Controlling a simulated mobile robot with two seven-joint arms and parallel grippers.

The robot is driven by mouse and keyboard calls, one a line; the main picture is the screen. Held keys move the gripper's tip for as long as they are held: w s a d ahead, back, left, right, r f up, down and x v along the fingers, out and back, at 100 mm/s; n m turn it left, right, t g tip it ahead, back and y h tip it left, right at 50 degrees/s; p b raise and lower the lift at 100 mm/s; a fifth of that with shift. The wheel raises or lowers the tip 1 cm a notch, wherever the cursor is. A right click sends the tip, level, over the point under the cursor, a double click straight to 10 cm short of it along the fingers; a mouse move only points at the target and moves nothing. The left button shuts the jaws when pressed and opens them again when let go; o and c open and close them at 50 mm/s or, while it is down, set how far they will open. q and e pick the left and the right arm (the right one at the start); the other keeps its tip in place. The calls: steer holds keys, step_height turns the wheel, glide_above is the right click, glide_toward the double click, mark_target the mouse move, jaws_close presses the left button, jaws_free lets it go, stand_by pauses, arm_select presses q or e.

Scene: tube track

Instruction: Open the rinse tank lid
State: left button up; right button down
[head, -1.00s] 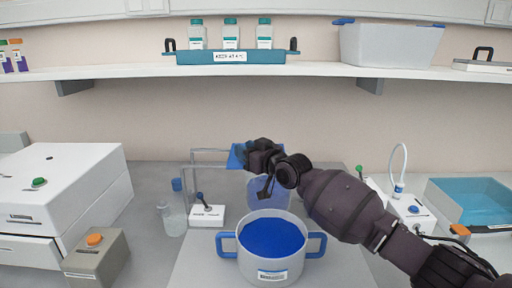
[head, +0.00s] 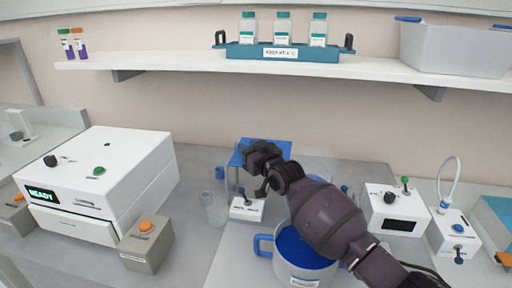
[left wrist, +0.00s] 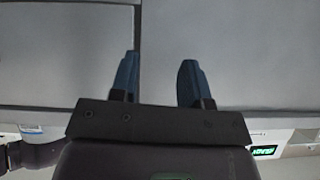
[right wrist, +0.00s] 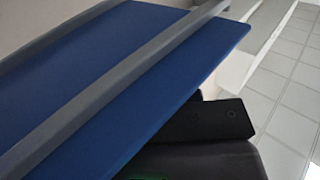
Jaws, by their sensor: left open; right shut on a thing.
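A flat blue panel (head: 276,147) stands out behind my right gripper (head: 258,158), above the bench behind the pot. In the right wrist view the blue panel (right wrist: 130,75) fills much of the picture, with a grey bar across it. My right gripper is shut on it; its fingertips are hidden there. A grey pot (head: 302,272) with blue handles and a blue top stands in front, partly covered by my right arm. I cannot tell from labels which thing is the rinse tank. My left gripper (left wrist: 158,72) is open and empty in the left wrist view.
A white switch box (head: 246,211) and a clear bottle (head: 214,210) stand left of the pot. A white machine (head: 100,175) and a grey button box (head: 147,247) are further left. White boxes (head: 398,213) and a teal-filled tray (head: 496,215) stand right. A shelf (head: 190,68) runs above.

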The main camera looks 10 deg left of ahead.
arm_select(q)
steer(key=shift+w+r, duration=0.1)
steer(key=shift+w, duration=0.05)
arm_select(e)
steer(key=shift+a+f, duration=0.1)
steer(key=shift+a, duration=0.05)
steer(key=c, duration=0.9)
jaws_free()
arm_select(q)
steer(key=shift+w+d+r, duration=0.1)
steer(key=shift+w+r, duration=0.25)
steer(key=shift+w, duration=0.1)
steer(key=shift+s+f, duration=0.1)
arm_select(e)
steer(key=shift+s+d, duration=0.2)
steer(key=shift+d, duration=0.05)
arm_select(q)
steer(key=shift+r+p, duration=0.7)
steer(key=shift+r, duration=0.05)
arm_select(e)
steer(key=v, duration=0.7)
